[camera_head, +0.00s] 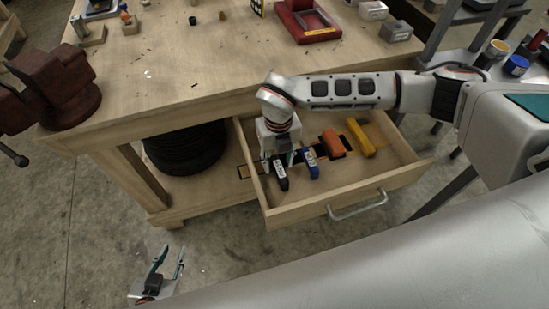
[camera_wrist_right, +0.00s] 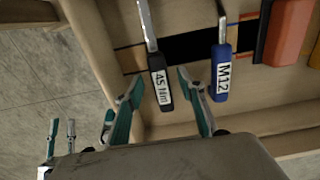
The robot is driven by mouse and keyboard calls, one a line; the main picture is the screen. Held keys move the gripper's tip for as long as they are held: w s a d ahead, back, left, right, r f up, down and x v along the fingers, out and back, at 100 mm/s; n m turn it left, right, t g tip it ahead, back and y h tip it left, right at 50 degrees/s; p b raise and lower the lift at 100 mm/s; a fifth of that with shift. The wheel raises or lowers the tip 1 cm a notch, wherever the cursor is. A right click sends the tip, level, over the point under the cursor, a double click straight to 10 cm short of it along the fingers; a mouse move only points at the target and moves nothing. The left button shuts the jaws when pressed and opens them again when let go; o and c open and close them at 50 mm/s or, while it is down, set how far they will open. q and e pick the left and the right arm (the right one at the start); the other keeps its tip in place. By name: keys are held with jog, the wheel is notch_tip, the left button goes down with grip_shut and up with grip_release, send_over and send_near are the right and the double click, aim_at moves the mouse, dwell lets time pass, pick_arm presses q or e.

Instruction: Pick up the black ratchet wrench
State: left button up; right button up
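The black ratchet wrench (camera_head: 281,184) lies in the open drawer (camera_head: 385,196), nearest its left side. In the right wrist view its black handle (camera_wrist_right: 160,92) carries a "45 Nm" label, and its metal shaft runs up out of the picture. My right gripper (camera_head: 280,160) is over the drawer at the wrench and hides part of it. In the right wrist view the right gripper (camera_wrist_right: 160,88) is open, with one finger on each side of the handle and gaps showing. My left gripper (camera_head: 168,262) is open and empty, low over the floor at the lower left.
A blue "M12" wrench (camera_wrist_right: 222,80) lies close right of the right finger. An orange tool (camera_head: 333,143) and a yellow tool (camera_head: 360,138) lie further right in the drawer. The workbench top (camera_head: 160,60) overhangs behind; a red vise (camera_head: 55,85) stands at left.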

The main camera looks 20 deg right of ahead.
notch_tip(320, 180, down, 2)
jog(key=shift+f, duration=0.15)
grip_shut()
jog(key=shift+w, duration=0.1)
